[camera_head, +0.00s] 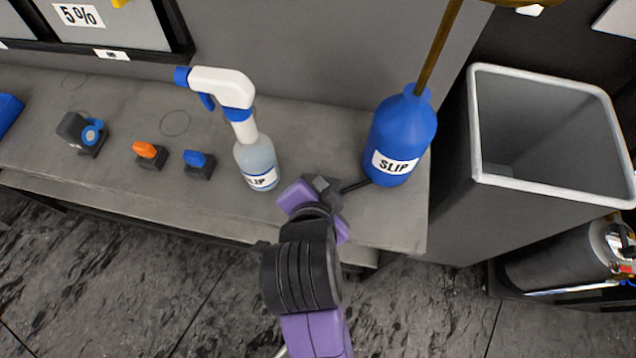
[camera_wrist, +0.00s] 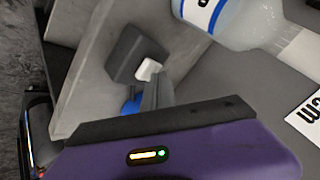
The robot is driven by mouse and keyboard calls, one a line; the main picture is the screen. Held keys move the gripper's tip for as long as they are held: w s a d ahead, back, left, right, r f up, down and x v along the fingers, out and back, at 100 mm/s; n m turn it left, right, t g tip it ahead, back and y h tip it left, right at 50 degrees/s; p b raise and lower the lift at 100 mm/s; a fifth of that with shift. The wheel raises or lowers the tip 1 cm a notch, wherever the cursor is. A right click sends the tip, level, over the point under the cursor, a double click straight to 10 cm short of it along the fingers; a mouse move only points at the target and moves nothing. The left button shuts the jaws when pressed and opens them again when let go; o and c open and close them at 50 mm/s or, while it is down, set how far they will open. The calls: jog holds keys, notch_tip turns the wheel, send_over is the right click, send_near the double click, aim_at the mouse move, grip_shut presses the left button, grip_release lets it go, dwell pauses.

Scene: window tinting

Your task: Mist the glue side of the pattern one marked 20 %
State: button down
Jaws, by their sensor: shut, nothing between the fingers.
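A spray bottle (camera_head: 257,160) with a white and blue trigger head and a "SLIP" label stands upright on the grey bench; its clear lower part also shows at the top of the wrist view (camera_wrist: 245,22). My gripper (camera_head: 328,188) is just right of the bottle and apart from it, over the bench near its front edge. It is shut and empty; its purple body and dark finger (camera_wrist: 157,92) show in the wrist view. No pattern marked 20 % shows in either view.
A blue "SLIP" jug (camera_head: 400,135) with a brown rod stands right of my gripper. A grey bin (camera_head: 480,130) is further right. Small blocks with orange (camera_head: 150,152) and blue (camera_head: 198,163) tops sit left of the bottle. A "5%" panel (camera_head: 120,35) is at upper left.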

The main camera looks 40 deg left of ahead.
jog(key=shift+f, duration=0.15)
dwell(0.5)
jog(key=shift+f, duration=0.3)
jog(key=shift+r, duration=0.1)
jog(key=shift+r+p, duration=0.25)
jog(key=shift+p, duration=0.25)
notch_tip(320, 180, up, 6)
jog(key=p, duration=0.5)
jog(key=shift+r+p, duration=0.15)
jog(key=shift+p, duration=0.25)
dwell(0.8)
